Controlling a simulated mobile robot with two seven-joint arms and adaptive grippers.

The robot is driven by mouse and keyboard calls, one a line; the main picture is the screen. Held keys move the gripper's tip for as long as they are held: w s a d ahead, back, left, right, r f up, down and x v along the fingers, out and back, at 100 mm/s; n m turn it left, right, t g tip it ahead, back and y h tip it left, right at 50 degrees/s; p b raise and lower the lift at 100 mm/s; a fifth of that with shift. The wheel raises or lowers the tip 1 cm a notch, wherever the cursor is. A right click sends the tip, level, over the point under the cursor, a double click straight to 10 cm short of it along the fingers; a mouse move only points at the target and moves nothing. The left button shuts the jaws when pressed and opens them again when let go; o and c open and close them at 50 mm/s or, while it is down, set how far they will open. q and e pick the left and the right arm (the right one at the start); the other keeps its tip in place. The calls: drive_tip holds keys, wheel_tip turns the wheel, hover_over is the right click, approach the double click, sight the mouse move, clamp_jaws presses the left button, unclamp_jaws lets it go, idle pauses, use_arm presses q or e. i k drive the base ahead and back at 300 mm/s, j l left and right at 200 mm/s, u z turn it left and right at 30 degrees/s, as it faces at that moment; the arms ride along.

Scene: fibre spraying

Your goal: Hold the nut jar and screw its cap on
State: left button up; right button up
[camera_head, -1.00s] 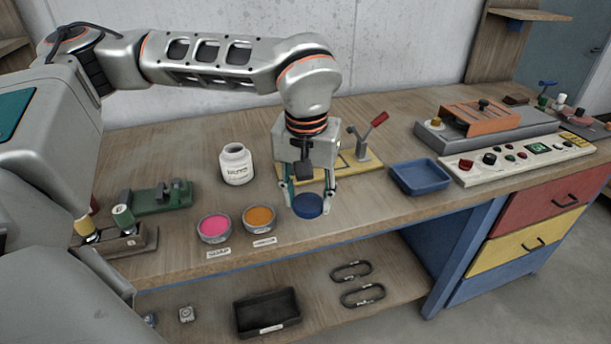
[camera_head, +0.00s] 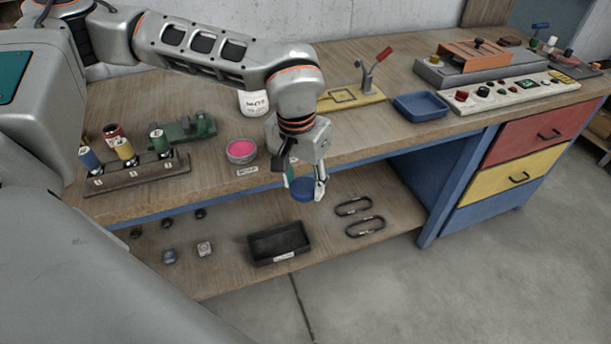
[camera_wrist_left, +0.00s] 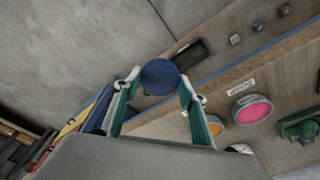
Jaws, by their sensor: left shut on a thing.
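The nut jar (camera_head: 253,103) is white with a printed label and stands upright on the bench, partly hidden behind my left arm. Its mouth is hidden. The blue round cap (camera_head: 303,190) is between the fingertips of my left gripper (camera_head: 305,187), which is shut on it. In the head view the cap appears in front of the bench's front edge, over the lower shelf. The left wrist view also shows the blue cap (camera_wrist_left: 160,76) between the two fingers. My right gripper is not in view.
A pink dish (camera_head: 241,151) stands at the bench front; an orange dish (camera_wrist_left: 214,126) shows in the wrist view. A rack with spools (camera_head: 137,172) is at left, a blue tray (camera_head: 421,106) at right. A black bin (camera_head: 279,244) sits on the lower shelf.

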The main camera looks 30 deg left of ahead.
sight(252, 104)
drive_tip(key=i+l, duration=0.35)
drive_tip(key=l, duration=0.15)
drive_tip(key=i+l, duration=0.3)
drive_tip(key=l, duration=0.2)
drive_tip(key=u, duration=1.5)
